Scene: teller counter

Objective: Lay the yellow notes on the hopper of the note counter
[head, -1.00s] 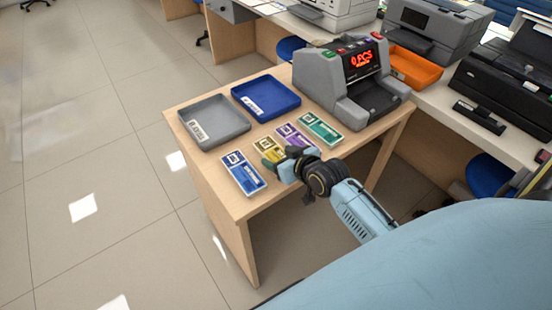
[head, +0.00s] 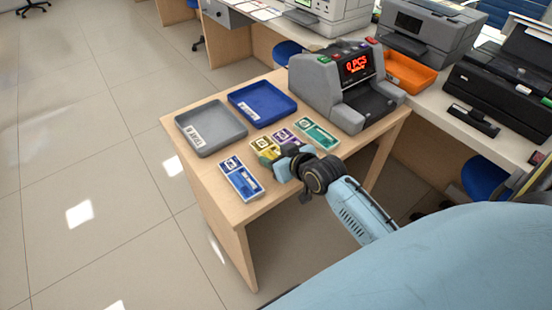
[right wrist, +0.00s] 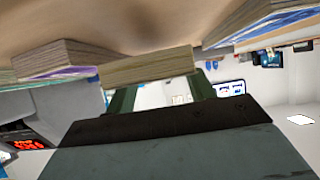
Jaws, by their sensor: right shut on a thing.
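The yellow notes (head: 263,146) are a small banded bundle at the front of the wooden side table. My right gripper (head: 279,160) is shut on their near end and partly hides them. In the right wrist view the held bundle shows edge-on as a pale stack (right wrist: 150,67) between the fingers. It looks at most slightly above the table top. The note counter (head: 340,85) stands at the table's back right, with a red lit display and its hopper (head: 358,68) area at the top. My left gripper is not in view.
Blue notes (head: 240,178) lie left of the held bundle; purple notes (head: 284,137) and green notes (head: 317,132) lie right of it, the purple very close. A grey tray (head: 210,148) and a blue tray (head: 262,117) sit behind. An orange tray (head: 412,85) is beyond the counter.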

